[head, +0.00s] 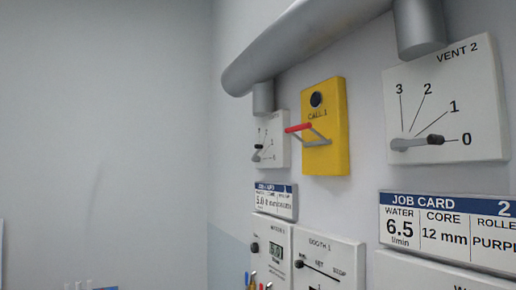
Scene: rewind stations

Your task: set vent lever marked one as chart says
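A small white dial panel (278,137) hangs on the far part of the right wall, left of the yellow box. No chart of vent settings is readable. Neither gripper is in view.
A grey duct (300,45) runs along the wall above the panels. A yellow CALL 1 box (335,100) with a red-handled lever (298,128) sticks out between the dials. Job cards, including JOB CARD 2 (450,232), and control panels (330,255) are below. The left wall is bare.

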